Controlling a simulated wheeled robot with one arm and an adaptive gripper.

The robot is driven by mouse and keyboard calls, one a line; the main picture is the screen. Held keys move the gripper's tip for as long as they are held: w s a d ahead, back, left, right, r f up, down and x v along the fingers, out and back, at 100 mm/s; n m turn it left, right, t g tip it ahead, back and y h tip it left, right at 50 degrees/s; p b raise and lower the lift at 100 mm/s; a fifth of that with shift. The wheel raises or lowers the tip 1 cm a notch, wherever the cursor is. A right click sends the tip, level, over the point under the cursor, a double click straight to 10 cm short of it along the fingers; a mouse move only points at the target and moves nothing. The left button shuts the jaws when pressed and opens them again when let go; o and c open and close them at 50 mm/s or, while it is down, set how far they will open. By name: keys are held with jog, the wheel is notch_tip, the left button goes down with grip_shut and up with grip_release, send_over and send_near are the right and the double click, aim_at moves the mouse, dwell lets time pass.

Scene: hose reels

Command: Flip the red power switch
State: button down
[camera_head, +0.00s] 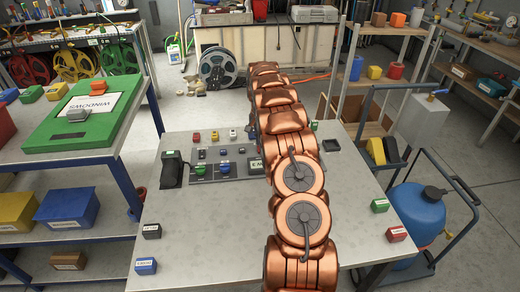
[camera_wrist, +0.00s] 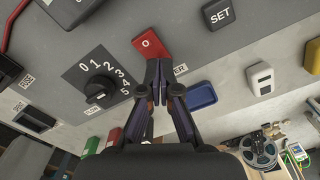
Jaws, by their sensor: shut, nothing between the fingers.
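The red power switch (camera_wrist: 150,44), marked with a white ring or "O", sits on the grey control panel (camera_wrist: 205,50) in the wrist view. A label ending in "ER" is partly hidden behind my fingers. My gripper (camera_wrist: 158,64) is shut and empty, its tips at the lower edge of the red switch. I cannot tell whether they touch it. In the head view the control panel (camera_head: 226,180) stands on the metal table; my copper-coloured arm hides the gripper and the red switch.
A black device (camera_head: 172,169) stands left of the panel.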

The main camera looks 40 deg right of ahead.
aim_at(259, 147)
jog(key=shift+r, duration=2.75)
jog(key=shift+a+r, duration=0.15)
jog(key=s+a+r+n, duration=0.25)
jog(key=a+r, duration=0.25)
jog(key=a, duration=0.4)
jog(key=s+a+r+n+g, duration=0.1)
jog(key=s+a+r, duration=0.3)
jog(key=a, duration=0.4)
jog(key=s+a+r+n, duration=0.2)
jog(key=s+a+r, duration=0.25)
jog(key=a, duration=0.45)
jog(key=s+a+n, duration=0.2)
jog(key=s+a, duration=0.4)
jog(key=s, duration=0.3)
jog(key=s+a+f+n, duration=0.1)
jog(key=s+a+n, duration=0.2)
jog(key=s, duration=0.6)
jog(key=s+a+f+n, duration=0.1)
jog(key=s+a+n, duration=0.2)
jog(key=s+a, duration=0.5)
jog(key=shift+s+a+g, duration=0.35)
jog(key=shift+s+g, duration=0.05)
jog(key=shift+s, duration=0.45)
